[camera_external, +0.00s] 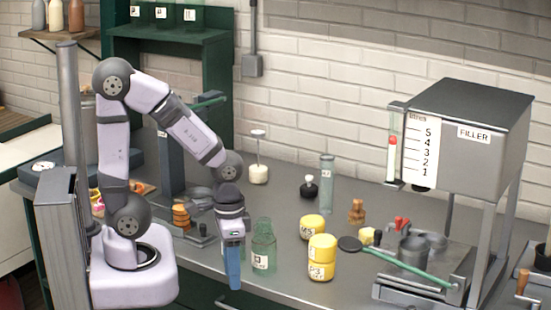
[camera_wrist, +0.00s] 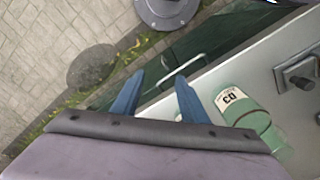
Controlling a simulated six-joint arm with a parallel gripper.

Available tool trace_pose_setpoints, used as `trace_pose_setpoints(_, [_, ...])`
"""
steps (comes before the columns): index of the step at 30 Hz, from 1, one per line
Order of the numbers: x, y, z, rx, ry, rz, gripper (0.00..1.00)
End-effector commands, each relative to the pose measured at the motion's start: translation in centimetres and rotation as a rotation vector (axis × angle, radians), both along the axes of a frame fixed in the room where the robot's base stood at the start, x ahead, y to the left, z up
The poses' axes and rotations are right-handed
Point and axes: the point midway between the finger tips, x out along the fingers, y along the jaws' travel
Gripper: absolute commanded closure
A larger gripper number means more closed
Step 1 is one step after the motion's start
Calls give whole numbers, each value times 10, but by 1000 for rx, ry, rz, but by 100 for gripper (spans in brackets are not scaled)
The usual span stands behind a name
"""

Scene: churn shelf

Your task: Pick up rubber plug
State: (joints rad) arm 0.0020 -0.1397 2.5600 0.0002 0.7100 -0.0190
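I cannot tell for certain which item is the rubber plug. A small brown stopper-like piece (camera_external: 357,211) stands on the bench right of centre, and a black piece with a white top (camera_external: 309,187) stands farther back. My gripper (camera_external: 233,274) points down at the bench's front edge, left of the green glass bottle (camera_external: 264,250) and well apart from both small pieces. In the wrist view its blue fingers (camera_wrist: 160,76) are spread with nothing between them. Below them are the cabinet front and floor.
Yellow jars (camera_external: 322,258) stand right of the bottle. A clear tall cylinder (camera_external: 327,183) is behind them. The filler machine (camera_external: 465,135) and a metal cup (camera_external: 413,252) are at right. Orange stacked rings (camera_external: 181,216) sit left of my gripper. Free bench shows around the brown piece.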

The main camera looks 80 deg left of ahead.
Motion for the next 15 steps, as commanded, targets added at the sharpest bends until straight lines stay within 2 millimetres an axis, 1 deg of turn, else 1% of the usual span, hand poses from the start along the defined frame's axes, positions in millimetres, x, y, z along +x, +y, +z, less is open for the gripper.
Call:
trace_pose_setpoints(1, [3, 0, 10, 1, -14, 10, 60])
trace_pose_setpoints(5, [16, -2, 36, 2, -74, 69, 60])
trace_pose_setpoints(9, [34, -4, 68, -4, -155, 150, 60])
trace_pose_setpoints(15, [57, -8, 108, -27, -259, 254, 60])
